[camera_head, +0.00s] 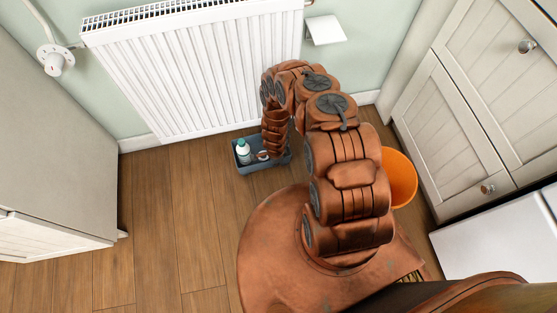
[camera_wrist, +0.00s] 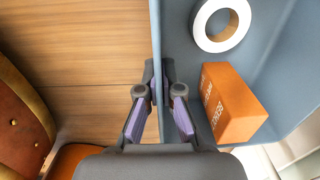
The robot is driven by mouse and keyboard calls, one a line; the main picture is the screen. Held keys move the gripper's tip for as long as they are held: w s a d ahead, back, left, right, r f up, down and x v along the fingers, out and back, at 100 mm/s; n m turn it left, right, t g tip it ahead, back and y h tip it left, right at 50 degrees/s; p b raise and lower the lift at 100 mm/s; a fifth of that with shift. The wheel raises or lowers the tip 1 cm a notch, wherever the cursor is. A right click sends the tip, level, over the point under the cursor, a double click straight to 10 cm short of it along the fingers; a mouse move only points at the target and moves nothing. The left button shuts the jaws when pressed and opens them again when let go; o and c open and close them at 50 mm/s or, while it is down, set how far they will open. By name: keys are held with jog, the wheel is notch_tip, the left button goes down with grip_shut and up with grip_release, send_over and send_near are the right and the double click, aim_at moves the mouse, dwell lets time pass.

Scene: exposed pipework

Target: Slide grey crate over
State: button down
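The grey crate (camera_head: 262,168) is a small blue-grey open box on the wooden floor, below the radiator. In the wrist view the crate (camera_wrist: 178,38) fills the upper right, with a white ring-shaped roll (camera_wrist: 203,36) and an orange box (camera_wrist: 230,103) inside. My gripper (camera_wrist: 159,72) straddles one crate wall, a finger on each side, tips close against it, and looks shut on it. In the head view my arm reaches down over the crate's right part and hides the fingertips.
A white radiator (camera_head: 195,65) hangs on the wall behind the crate. An orange bucket (camera_head: 402,178) stands to the right, partly behind my arm. Cabinets (camera_head: 440,125) line the right side and a pale cabinet (camera_head: 62,140) the left. The floor (camera_head: 165,205) left of the crate is clear.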

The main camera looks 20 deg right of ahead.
jog(key=shift+w+a, duration=0.1)
jog(key=shift+a, duration=0.6)
jog(key=c, duration=1.2)
grip_release()
jog(key=shift+c, duration=0.2)
